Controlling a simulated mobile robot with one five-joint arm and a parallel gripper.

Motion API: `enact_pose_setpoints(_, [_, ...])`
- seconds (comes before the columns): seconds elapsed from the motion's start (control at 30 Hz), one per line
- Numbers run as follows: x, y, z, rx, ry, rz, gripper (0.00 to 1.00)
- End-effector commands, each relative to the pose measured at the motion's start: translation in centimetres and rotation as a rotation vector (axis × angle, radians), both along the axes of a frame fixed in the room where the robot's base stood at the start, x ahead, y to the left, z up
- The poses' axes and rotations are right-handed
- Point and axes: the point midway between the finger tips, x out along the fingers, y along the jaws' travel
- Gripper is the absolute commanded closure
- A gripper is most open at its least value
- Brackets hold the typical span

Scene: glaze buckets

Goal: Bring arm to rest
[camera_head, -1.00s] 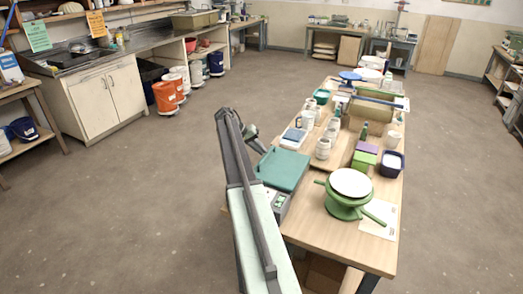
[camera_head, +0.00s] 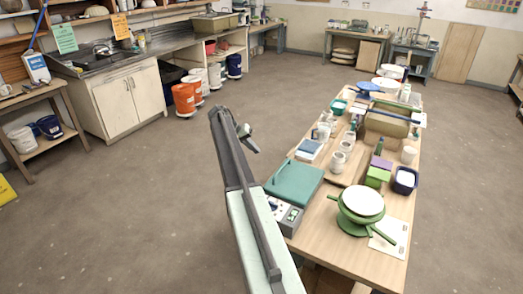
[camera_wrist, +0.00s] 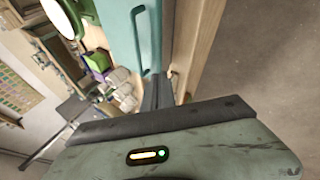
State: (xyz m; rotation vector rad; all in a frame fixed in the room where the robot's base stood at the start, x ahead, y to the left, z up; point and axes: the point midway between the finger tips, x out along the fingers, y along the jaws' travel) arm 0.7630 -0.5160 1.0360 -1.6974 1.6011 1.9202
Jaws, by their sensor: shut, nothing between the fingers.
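My arm reaches up from the bottom middle of the head view, its pale green and dark grey links raised and slanting. My gripper (camera_head: 247,138) is at its far end, small and dark, left of the table in the picture. It is shut and holds nothing. In the wrist view the dark fingers (camera_wrist: 157,92) are together in the middle, with the teal slab behind them. I cannot tell how high the gripper is above the floor.
A long wooden table (camera_head: 335,250) stands right of my arm, with a teal slab (camera_head: 294,183), a green banding wheel (camera_head: 362,205) and several jars. Several buckets (camera_head: 184,97) stand by the sink counter (camera_head: 130,97). The floor left of my arm is clear.

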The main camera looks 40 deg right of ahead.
Motion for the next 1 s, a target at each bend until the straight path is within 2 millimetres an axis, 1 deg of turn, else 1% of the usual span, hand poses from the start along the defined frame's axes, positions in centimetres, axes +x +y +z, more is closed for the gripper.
enact_pose_setpoints(0.27, [0.1, 0.1, 0.0, -0.001, 0.0, 0.001, 1.0])
enact_pose_setpoints(0.33, [0.4, 0.5, 0.0, -0.001, 0.0, 0.007, 1.0])
enact_pose_setpoints(0.37, [0.7, 1.0, 0.0, -0.001, 0.0, 0.014, 1.0])
enact_pose_setpoints(0.47, [2.9, 4.2, 0.0, 0.0, -0.001, 0.057, 1.0])
enact_pose_setpoints(0.5, [3.6, 6.3, 0.0, 0.0, 0.0, 0.083, 1.0])
enact_pose_setpoints(0.53, [3.8, 8.1, 0.0, 0.001, 0.0, 0.103, 1.0])
enact_pose_setpoints(0.57, [3.8, 10.0, -0.1, 0.006, -0.003, 0.123, 1.0])
enact_pose_setpoints(0.6, [3.6, 12.7, -0.3, 0.016, -0.007, 0.151, 1.0])
enact_pose_setpoints(0.67, [3.0, 16.7, -0.7, 0.043, -0.018, 0.19, 1.0])
enact_pose_setpoints(0.7, [2.4, 19.4, -1.0, 0.066, -0.026, 0.22, 1.0])
enact_pose_setpoints(0.77, [1.1, 23.7, -1.6, 0.108, -0.036, 0.273, 1.0])
enact_pose_setpoints(0.8, [0.0, 26.7, -2.0, 0.142, -0.041, 0.313, 1.0])
enact_pose_setpoints(0.87, [-2.2, 31.3, -2.7, 0.201, -0.049, 0.378, 1.0])
enact_pose_setpoints(0.9, [-3.9, 34.3, -3.1, 0.247, -0.054, 0.426, 1.0])
enact_pose_setpoints(0.97, [-6.8, 38.6, -3.8, 0.318, -0.06, 0.498, 1.0])
enact_pose_setpoints(1.0, [-8.7, 41.1, -4.2, 0.367, -0.064, 0.547, 1.0])
